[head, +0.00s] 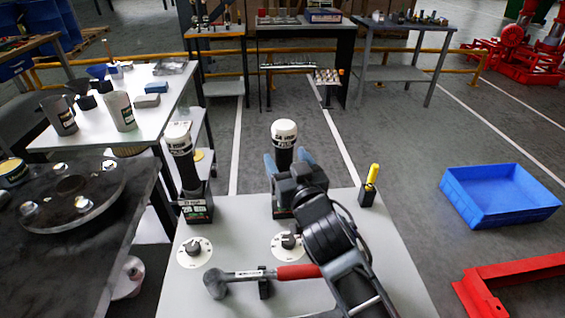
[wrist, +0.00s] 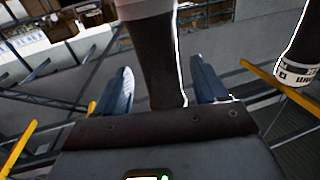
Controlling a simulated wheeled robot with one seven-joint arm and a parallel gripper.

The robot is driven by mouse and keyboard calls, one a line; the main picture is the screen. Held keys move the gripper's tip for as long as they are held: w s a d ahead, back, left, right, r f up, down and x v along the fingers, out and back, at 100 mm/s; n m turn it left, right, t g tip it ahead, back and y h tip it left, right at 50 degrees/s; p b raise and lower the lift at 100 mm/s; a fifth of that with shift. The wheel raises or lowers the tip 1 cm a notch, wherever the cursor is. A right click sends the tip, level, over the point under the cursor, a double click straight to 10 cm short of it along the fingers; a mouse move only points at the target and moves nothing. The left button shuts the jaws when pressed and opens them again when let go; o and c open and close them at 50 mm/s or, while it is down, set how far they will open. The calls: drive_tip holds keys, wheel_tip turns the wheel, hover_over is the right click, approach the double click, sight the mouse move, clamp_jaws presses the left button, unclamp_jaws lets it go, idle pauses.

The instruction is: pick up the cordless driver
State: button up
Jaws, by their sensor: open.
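Two upright tools that look like cordless drivers, each with a white top, black grip and dark base, stand on the light table. One driver (head: 284,133) is at the middle of the head view, behind my gripper (head: 286,158); its lower part is mostly hidden. The other driver (head: 187,170) stands to its left. In the wrist view, the dark grip of the middle driver (wrist: 155,55) rises between the two blue fingers of my gripper (wrist: 161,70). The fingers are open on either side, with gaps visible. Part of the other driver (wrist: 297,72) shows at the right.
A blue bin (head: 498,196) sits on the floor at right.

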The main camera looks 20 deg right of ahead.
drive_tip(key=shift+w+d+f+p, duration=0.1)
drive_tip(key=shift+w+p, duration=0.25)
drive_tip(key=shift+w, duration=1.45)
drive_tip(key=shift+c, duration=0.5)
clamp_jaws()
